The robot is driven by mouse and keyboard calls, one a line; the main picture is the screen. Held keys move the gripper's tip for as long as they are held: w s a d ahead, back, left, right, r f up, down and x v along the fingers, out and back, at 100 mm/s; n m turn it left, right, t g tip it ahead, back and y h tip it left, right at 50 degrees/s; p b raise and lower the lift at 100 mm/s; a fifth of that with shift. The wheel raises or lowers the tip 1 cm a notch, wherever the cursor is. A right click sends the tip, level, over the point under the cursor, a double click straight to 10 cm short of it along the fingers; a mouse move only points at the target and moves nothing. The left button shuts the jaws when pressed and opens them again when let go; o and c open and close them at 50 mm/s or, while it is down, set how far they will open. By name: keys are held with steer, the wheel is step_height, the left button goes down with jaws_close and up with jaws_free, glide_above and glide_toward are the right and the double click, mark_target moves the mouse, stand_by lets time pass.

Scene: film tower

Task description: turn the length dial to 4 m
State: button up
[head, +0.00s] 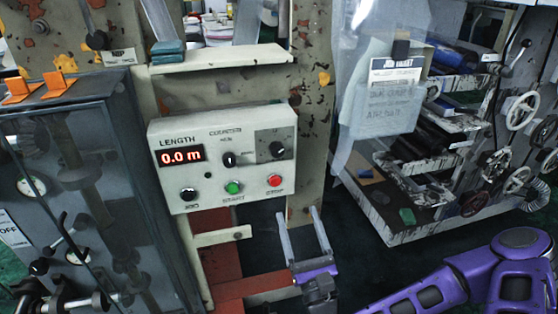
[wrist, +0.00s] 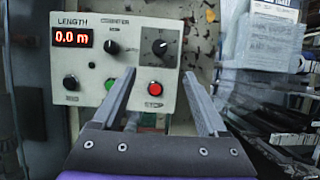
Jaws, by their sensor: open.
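A cream control box (head: 210,192) hangs on the worn post, with a red LENGTH display (head: 181,157) reading 0.0 m. It carries two black knobs: a middle knob (head: 229,159) under the COUNTER lettering and a right knob (head: 277,149) on a grey square. I cannot tell which is the length dial. In the wrist view, the middle knob (wrist: 112,46) and right knob (wrist: 160,47) are both unobstructed. My gripper (head: 297,212) is open and empty, below the box's lower right corner in the head view, touching nothing visible. Its fingers (wrist: 159,76) spread either side of the red button in the wrist view.
Below the knobs are a black JOG button (head: 188,194), a green START button (head: 233,188) and a red STOP button (head: 274,181). A ledge (head: 220,60) juts out above the box. A glass-fronted cabinet (head: 90,180) stands left; a clear plastic sheet (head: 352,80) hangs right.

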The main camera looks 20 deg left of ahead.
mark_target(279, 152)
steer(key=x, duration=1.7)
steer(key=shift+w+a+b, duration=0.15)
steer(key=shift+a+b, duration=0.05)
steer(key=shift+b, duration=0.2)
jaws_close()
